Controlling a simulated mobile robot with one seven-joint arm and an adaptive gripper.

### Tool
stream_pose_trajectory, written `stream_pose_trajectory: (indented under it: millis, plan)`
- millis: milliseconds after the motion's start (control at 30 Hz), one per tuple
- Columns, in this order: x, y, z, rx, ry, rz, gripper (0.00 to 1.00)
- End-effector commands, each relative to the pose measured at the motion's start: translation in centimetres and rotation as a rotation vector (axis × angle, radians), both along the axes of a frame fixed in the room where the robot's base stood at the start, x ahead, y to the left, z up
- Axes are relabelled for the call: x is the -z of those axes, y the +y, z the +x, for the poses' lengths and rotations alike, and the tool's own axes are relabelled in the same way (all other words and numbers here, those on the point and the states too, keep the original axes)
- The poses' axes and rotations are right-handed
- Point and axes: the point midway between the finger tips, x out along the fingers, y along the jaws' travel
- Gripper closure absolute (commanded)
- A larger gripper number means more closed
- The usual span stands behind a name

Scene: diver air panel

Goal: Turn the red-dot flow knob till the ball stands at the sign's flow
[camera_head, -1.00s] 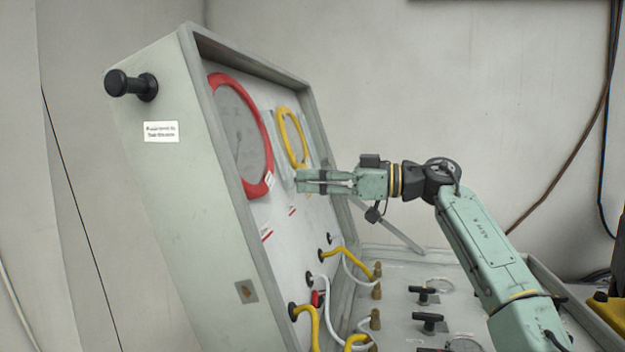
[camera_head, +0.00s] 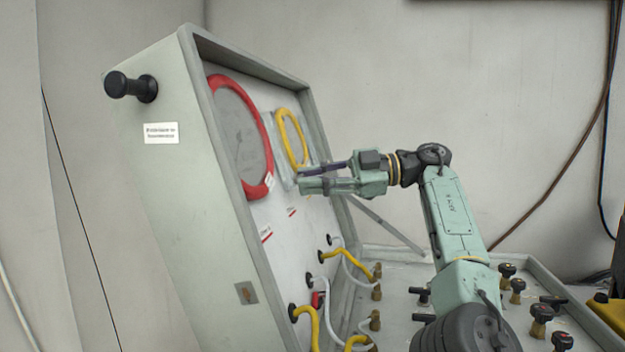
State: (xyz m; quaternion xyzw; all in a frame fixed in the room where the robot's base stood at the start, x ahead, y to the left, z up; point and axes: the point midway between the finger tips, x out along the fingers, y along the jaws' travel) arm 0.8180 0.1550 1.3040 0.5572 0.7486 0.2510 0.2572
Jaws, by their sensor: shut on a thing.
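My gripper (camera_head: 303,178) is at the upright panel face (camera_head: 280,215), just below the yellow-rimmed gauge (camera_head: 291,138). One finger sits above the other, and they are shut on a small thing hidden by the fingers. From its place I take it to be the red-dot flow knob, but no red dot shows. The flow tube and its ball cannot be made out. A white sign (camera_head: 160,133) with small dark print is on the case's outer side; I cannot read a flow from it.
A larger red-rimmed gauge (camera_head: 241,135) is left of my gripper. Yellow hoses (camera_head: 345,262) and white hoses hang below. Several dark-topped knobs (camera_head: 541,315) stand on the lower deck. A diagonal stay bar (camera_head: 385,222) runs behind my arm.

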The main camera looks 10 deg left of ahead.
Motion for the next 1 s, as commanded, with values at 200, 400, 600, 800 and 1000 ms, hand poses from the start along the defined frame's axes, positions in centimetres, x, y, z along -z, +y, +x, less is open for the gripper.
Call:
stream_pose_trajectory:
  millis: [200, 400, 600, 800, 1000]
  plan:
    - [0.02, -0.03, -0.02, -0.011, -0.03, -0.001, 1.0]
    - [0.04, -0.07, -0.01, -0.012, -0.033, -0.002, 1.0]
    - [0.06, -0.07, -0.01, -0.012, -0.032, -0.002, 0.8]
    - [0.04, -0.04, 0.01, -0.011, -0.032, -0.001, 0.67]
    - [0.02, -0.02, 0.01, -0.011, -0.032, -0.001, 0.61]
